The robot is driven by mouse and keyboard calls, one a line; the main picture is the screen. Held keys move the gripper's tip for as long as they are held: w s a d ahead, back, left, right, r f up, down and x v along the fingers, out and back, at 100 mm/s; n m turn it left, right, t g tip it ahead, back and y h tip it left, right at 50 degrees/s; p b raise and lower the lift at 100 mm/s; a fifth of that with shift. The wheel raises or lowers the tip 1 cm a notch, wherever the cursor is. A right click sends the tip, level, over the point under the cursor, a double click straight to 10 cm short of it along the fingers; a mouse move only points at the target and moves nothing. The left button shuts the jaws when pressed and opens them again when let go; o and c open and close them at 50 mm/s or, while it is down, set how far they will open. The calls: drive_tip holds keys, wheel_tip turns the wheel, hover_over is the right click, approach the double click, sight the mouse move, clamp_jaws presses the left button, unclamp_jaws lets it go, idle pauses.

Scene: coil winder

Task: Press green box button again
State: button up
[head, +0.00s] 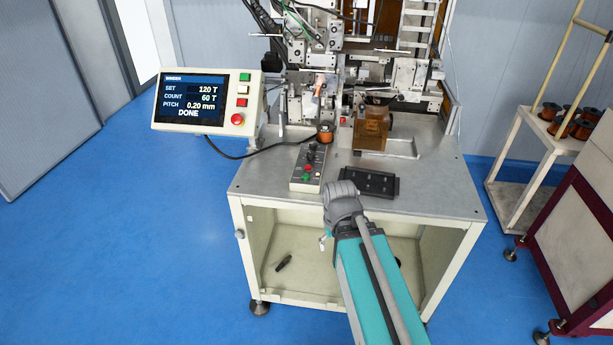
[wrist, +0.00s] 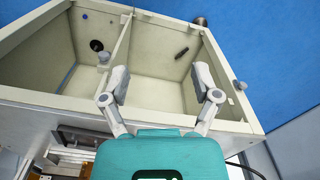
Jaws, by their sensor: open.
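The grey control box (head: 298,183) lies on the front left of the machine table, with a black knob at its far end and small coloured buttons. Its green button (head: 306,177) is near the front end. My gripper (wrist: 161,97) is open and empty in the wrist view, its two fingers spread apart in front of the cabinet below the tabletop. In the head view my arm hides the gripper. The control box cannot be made out in the wrist view.
A display panel (head: 190,98) reading DONE has its own buttons and a red stop. A black tray (head: 369,184) lies right of the control box. The winder (head: 340,75) stands behind. The open cabinet (head: 262,262) is below. A shelf with spools (head: 540,130) is right.

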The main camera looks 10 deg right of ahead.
clamp_jaws()
idle(1.4)
